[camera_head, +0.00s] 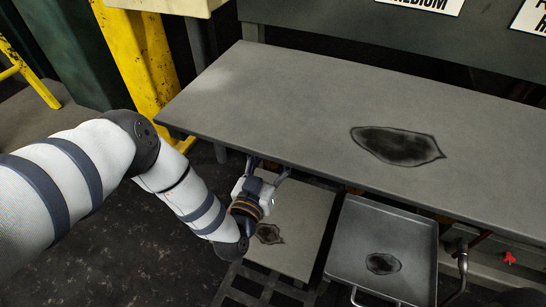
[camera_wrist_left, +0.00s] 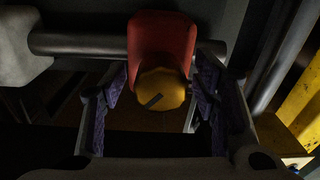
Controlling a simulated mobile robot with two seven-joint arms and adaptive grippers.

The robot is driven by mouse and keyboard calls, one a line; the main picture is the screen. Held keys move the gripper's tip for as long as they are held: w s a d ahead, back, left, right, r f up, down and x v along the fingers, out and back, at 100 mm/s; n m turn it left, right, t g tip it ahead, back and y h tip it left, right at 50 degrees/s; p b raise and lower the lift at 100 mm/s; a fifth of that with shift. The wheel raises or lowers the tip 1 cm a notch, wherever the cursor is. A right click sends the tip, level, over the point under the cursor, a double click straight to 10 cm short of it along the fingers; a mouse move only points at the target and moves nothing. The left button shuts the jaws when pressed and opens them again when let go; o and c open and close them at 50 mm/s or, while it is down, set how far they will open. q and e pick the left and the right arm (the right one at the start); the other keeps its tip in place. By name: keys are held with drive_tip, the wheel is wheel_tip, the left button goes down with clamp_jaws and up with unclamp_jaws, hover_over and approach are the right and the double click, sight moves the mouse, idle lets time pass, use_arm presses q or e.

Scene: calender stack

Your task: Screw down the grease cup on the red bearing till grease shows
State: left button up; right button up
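In the left wrist view the red bearing (camera_wrist_left: 162,38) sits on a dark horizontal shaft. The yellow grease cup (camera_wrist_left: 161,88) is at its near end, with a dark slot-like mark on its face. My left gripper (camera_wrist_left: 160,84) is open, its purple-padded fingers on either side of the cup with gaps showing on both sides. No grease can be made out in the dim light. In the head view my left gripper (camera_head: 267,170) reaches under the front edge of the grey table (camera_head: 270,100). The bearing and cup are hidden there. My right gripper is not in view.
Below the table are a flat panel (camera_head: 300,215) with a dark stain and a metal tray (camera_head: 350,245) with another stain. A red valve handle (camera_head: 510,258) is at the lower right. A yellow post (camera_head: 145,60) stands at the left, with open floor in front.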

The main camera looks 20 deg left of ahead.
use_arm(q)
drive_tip(key=s, duration=1.2)
drive_tip(key=shift+f, duration=0.15)
